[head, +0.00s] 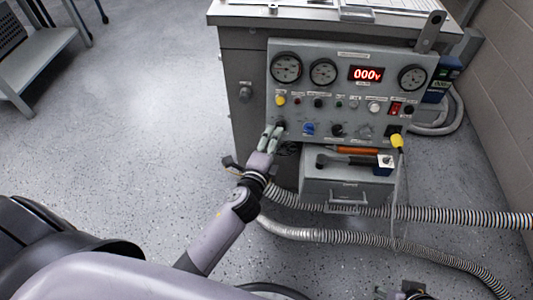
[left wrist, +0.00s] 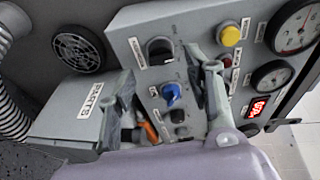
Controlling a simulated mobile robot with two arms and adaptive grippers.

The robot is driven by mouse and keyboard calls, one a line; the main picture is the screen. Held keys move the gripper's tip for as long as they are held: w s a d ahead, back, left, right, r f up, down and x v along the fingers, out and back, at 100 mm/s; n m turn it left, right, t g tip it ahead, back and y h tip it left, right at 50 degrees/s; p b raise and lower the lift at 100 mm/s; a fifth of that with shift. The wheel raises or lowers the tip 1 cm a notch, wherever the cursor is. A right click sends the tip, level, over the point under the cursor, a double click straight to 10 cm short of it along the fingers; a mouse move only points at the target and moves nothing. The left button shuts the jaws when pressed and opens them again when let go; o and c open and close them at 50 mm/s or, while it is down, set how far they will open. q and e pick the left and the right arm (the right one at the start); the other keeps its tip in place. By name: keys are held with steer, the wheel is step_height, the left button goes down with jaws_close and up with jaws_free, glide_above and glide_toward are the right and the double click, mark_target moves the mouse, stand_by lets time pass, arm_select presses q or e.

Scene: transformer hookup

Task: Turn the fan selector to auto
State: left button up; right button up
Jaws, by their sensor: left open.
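The grey control panel (head: 350,101) carries a row of rotary knobs along its lower part. A black knob (head: 281,124) at its lower left also shows in the left wrist view (left wrist: 158,50). A blue knob (head: 309,128) is beside it, also in the left wrist view (left wrist: 172,95), and another black knob (head: 337,130) is further right. The labels are too small to read, so I cannot tell which is the fan selector. My left gripper (head: 273,132) is open at the lower-left black knob; contact is unclear. My right gripper (head: 402,293) is only partly visible at the bottom edge.
A yellow button (head: 280,100), gauges and a red display (head: 366,74) are above the knobs. A drawer unit (head: 346,190) with tools on top stands below the panel. Corrugated hoses (head: 445,214) cross the floor. Open floor is at left.

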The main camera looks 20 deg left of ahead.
arm_select(q)
steer(key=s+r, duration=0.1)
steer(key=s, duration=0.6)
steer(key=shift+d, duration=0.15)
steer(key=shift+r, duration=0.1)
